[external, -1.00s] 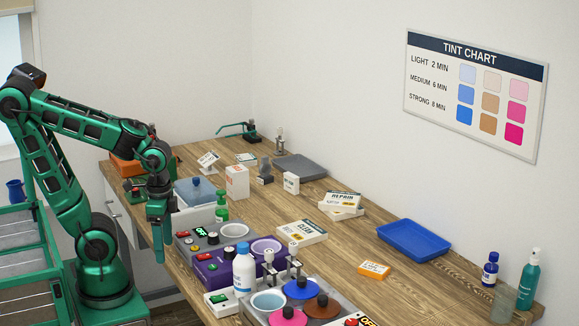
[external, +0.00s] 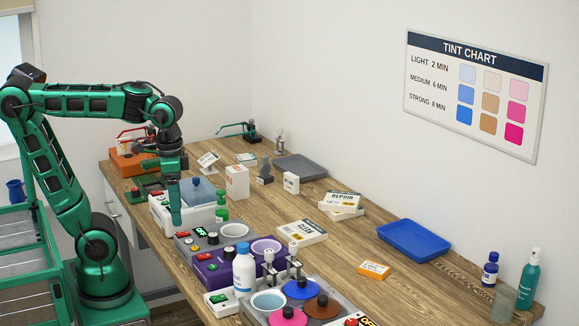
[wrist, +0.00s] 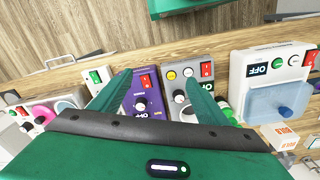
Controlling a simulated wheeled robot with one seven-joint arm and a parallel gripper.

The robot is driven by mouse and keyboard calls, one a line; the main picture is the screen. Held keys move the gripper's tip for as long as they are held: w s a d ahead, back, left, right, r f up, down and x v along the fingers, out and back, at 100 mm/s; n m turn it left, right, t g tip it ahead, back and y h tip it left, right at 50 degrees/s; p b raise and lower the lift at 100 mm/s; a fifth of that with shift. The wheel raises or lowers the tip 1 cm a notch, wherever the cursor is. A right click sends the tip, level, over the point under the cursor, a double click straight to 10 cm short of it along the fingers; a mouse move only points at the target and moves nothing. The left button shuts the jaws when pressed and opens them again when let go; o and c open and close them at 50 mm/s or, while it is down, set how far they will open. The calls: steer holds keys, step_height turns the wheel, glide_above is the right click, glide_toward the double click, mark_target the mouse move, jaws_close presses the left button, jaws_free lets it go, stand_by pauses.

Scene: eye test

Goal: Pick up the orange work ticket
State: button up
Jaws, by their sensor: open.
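The orange work ticket (external: 374,270), a small flat orange piece with a white, printed face, lies on the wooden bench (external: 345,248) in front of the blue tray. It does not show in the wrist view. My gripper (external: 175,212) hangs pointing down near the bench's front edge, by the grey and white machines, far to the left of the ticket. In the wrist view my two green fingers (wrist: 157,92) stand apart with nothing held between them.
The blue tray (external: 437,240) lies behind the ticket. White boxes (external: 301,233), a purple machine (external: 212,272), a blue-capped bottle (external: 244,268) and tint pots (external: 287,316) stand between my gripper and the ticket. Bare wood surrounds the ticket.

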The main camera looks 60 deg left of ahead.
steer(key=w+d+f+n+h, duration=0.1)
steer(key=w+d+n+h, duration=0.2)
steer(key=w+d+n, duration=0.65)
steer(key=w+d+f+n+h, duration=0.25)
steer(key=w+d, duration=0.25)
steer(key=w, duration=1)
steer(key=w+d+r+n+t+h, duration=0.1)
steer(key=w+r+n+h, duration=0.15)
steer(key=w+n, duration=0.5)
steer(key=w+r+n+t+h, duration=0.1)
steer(key=w+n+h, duration=0.35)
steer(key=w, duration=0.65)
glide_toward(373, 266)
steer(key=shift+s+a+r+y, duration=0.25)
steer(key=shift+a+r, duration=0.1)
steer(key=shift+r, duration=0.25)
steer(key=shift+s+a+r+y, duration=0.2)
steer(key=shift+a+r, duration=0.1)
steer(key=shift+r, duration=0.3)
steer(key=shift+w+d+f, duration=0.1)
steer(key=shift+d+f, duration=0.1)
steer(key=shift+f, duration=0.15)
steer(key=shift+w+x, duration=0.2)
steer(key=shift+x, duration=4.95)
steer(key=shift+a+f, duration=0.1)
steer(key=shift+a, duration=0.05)
steer(key=c, duration=1.3)
